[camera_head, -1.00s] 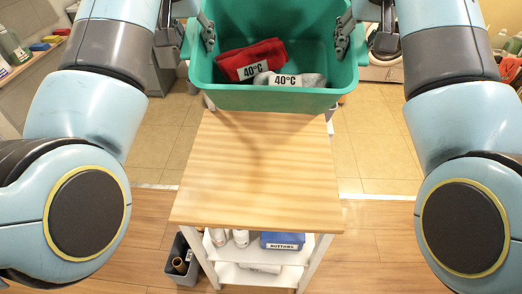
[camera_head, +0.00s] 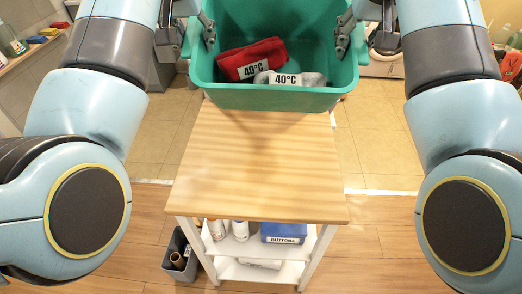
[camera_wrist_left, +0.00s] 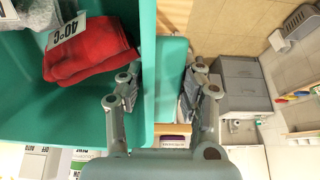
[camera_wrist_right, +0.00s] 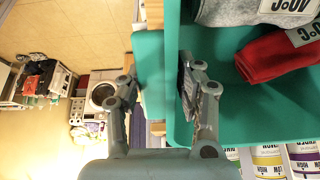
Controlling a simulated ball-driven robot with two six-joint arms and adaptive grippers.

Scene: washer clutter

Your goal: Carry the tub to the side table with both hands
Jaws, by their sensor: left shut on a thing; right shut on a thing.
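The green tub (camera_head: 270,97) is held up at the far end of the side table (camera_head: 258,165), its near wall over or just beyond the wooden top's far edge. In it lie a folded red cloth (camera_head: 250,58) and a grey cloth (camera_head: 310,79), both labelled 40°C. My left gripper (camera_head: 190,40) is shut on the tub's left wall; the left wrist view shows its fingers (camera_wrist_left: 160,95) on both sides of the rim. My right gripper (camera_head: 361,42) is shut on the right wall, also seen in the right wrist view (camera_wrist_right: 155,95). The tub's underside is hidden.
The wooden top is bare. White shelves below it hold bottles (camera_head: 240,229) and a blue box labelled BUTTONS (camera_head: 285,232). A grey bin (camera_head: 180,258) stands on the floor by the table's left legs. A wall shelf (camera_head: 40,50) is at the far left.

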